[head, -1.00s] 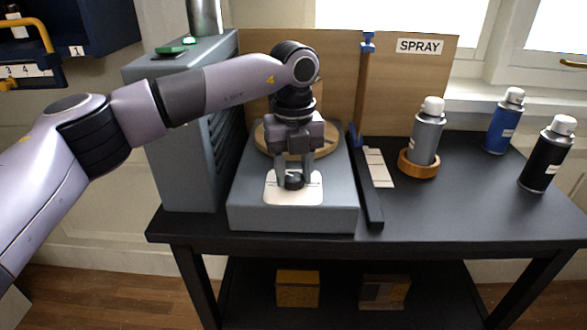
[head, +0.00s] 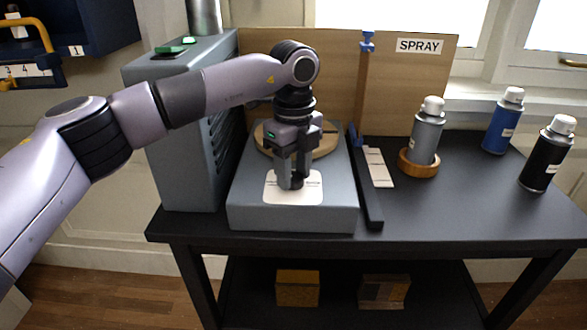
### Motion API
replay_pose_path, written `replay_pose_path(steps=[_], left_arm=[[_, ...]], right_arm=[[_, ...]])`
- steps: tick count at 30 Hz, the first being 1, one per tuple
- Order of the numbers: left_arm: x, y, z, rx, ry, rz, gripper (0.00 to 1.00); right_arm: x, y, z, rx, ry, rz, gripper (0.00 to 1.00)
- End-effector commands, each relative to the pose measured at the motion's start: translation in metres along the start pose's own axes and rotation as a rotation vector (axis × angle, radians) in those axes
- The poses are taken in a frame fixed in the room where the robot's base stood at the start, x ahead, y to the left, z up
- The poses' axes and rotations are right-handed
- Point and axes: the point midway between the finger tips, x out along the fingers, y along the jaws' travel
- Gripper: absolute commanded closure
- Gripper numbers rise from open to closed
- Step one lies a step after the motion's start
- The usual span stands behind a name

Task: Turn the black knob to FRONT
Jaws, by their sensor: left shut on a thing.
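The black knob (head: 297,181) sits on a white label plate (head: 309,195) on top of a low grey box (head: 293,217). My left gripper (head: 290,183) points straight down over the plate and is shut on the black knob, with its fingers on either side. The fingers hide much of the knob, and the plate's lettering is too small to read, so I cannot tell where the knob points. My right gripper is not in view.
A tall grey vented cabinet (head: 180,150) stands left of the box. A round wooden disc (head: 327,143) lies behind the gripper. A black rail and blue-clamped post (head: 366,90) stand to the right. Grey (head: 426,135), blue (head: 503,122) and black (head: 549,155) spray cans stand farther right.

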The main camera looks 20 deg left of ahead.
Motion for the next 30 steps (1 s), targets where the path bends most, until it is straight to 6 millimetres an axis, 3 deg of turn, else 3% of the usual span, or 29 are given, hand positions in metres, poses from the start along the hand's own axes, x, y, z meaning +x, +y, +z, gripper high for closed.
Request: replay_pose_path(steps=[11,12,14,23,30], left_arm=[[-0.002,-0.001,0.002,-0.01,-0.004,-0.005,0.89],[-0.002,-0.001,0.002,-0.01,-0.003,-0.005,0.49],[-0.002,-0.001,0.002,-0.009,-0.003,-0.005,0.33],[-0.002,0.0,0.001,-0.006,-0.001,-0.002,0.33],[-0.034,-0.001,0.001,-0.007,-0.002,-0.007,0.33]], right_arm=[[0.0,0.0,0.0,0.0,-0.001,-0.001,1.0],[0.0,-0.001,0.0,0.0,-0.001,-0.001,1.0],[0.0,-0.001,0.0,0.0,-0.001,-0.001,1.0],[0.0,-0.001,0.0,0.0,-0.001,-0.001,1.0],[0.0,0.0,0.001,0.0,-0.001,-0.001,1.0]])
